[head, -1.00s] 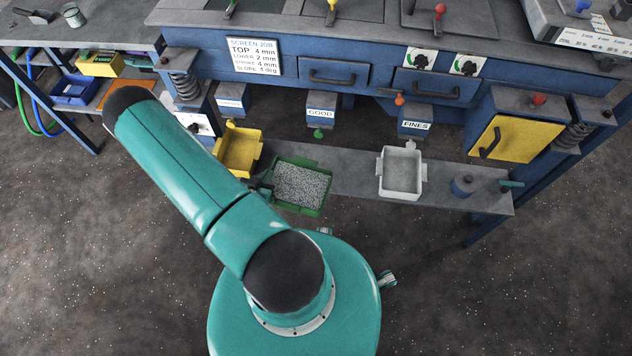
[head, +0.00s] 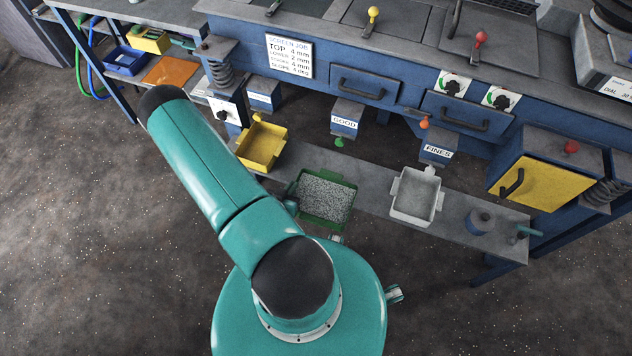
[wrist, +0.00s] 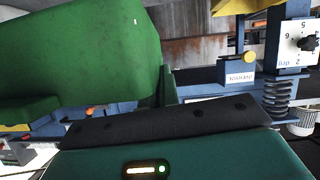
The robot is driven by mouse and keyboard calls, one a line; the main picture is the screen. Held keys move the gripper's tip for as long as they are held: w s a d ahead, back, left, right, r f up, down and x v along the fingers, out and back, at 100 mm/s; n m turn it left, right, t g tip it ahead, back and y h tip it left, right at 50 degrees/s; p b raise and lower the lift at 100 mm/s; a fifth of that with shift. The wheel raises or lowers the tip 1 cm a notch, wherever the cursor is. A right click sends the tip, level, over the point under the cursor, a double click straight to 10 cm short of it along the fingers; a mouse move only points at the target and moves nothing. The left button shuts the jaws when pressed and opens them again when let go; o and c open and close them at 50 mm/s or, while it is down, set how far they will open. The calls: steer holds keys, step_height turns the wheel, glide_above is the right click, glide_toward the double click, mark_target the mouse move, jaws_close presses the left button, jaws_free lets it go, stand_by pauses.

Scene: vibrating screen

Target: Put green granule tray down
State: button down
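The green granule tray (head: 348,205), filled with grey granules, is at the front edge of the shelf under the GOOD spout (head: 344,122). It looks roughly level; I cannot tell whether it touches the shelf. My gripper (head: 291,208) is at its left side, mostly hidden by my arm in the head view. In the wrist view the green tray (wrist: 80,60) fills the upper left, and a green tab runs down behind the dark finger of my gripper (wrist: 165,122). The gripper appears shut on that tab, though the second finger is hidden.
A yellow tray (head: 262,146) stands on the shelf (head: 374,200) to the left. A white tray (head: 416,195) stands to the right under the FINES spout (head: 436,150). Bare shelf lies between the green and white trays. A blue cylinder (head: 480,221) sits farther right.

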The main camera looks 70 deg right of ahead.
mark_target(303, 175)
steer(key=shift+w+d+f, duration=0.2)
steer(key=shift+d+f, duration=5.9)
steer(key=shift+d, duration=0.15)
steer(key=c, duration=1.6)
jaws_free()
steer(key=shift+f, duration=0.1)
steer(key=shift+c, duration=0.2)
steer(key=v, duration=1.2)
steer(key=shift+a, duration=0.1)
